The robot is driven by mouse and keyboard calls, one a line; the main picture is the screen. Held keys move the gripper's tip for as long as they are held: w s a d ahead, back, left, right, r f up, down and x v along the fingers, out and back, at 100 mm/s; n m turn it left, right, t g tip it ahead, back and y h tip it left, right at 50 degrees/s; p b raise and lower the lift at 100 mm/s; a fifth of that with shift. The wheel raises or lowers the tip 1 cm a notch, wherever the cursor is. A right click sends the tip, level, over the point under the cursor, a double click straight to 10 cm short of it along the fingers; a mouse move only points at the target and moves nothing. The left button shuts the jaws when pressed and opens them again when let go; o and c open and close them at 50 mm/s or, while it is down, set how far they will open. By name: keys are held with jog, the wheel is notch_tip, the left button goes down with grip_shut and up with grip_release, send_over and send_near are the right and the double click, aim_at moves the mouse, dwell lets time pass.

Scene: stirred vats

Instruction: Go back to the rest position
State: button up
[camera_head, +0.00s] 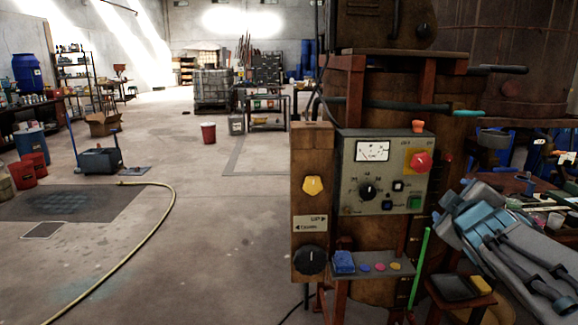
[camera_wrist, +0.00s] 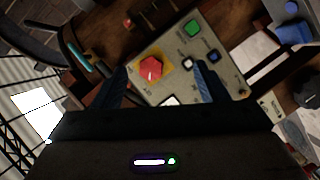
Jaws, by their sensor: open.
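My gripper (camera_head: 452,212) is at the right in the head view, just right of a grey control panel (camera_head: 370,210) fixed to the rusty vat. In the wrist view my gripper (camera_wrist: 162,80) has its two blue fingers spread apart with nothing between them. Beyond the fingers the wrist view shows the panel (camera_wrist: 205,55), with its red knob (camera_wrist: 151,68) and green button (camera_wrist: 194,27). In the head view the red knob (camera_head: 418,162) is at the panel's upper right, and a black dial (camera_head: 367,191) is near its middle.
A wooden post (camera_head: 311,150) with a yellow knob (camera_head: 313,185) stands left of the panel. A small shelf (camera_head: 372,264) below holds a blue sponge (camera_head: 344,261). A yellow hose (camera_head: 150,235) crosses the floor at left. Open floor (camera_head: 225,240) lies between them.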

jog(key=s+a+f+m+g+y+p, duration=0.2)
jog(key=s+a+f+m+g+p, duration=0.2)
jog(key=s+a+f+g, duration=0.2)
jog(key=s+a+f+m+g+y+p, duration=0.2)
jog(key=s+a+f+m+g+p, duration=0.2)
jog(key=s+a, duration=0.7)
jog(key=shift+s+a+f+m+g+y, duration=0.3)
jog(key=shift+s+f+g, duration=0.35)
jog(key=shift+f+g, duration=0.35)
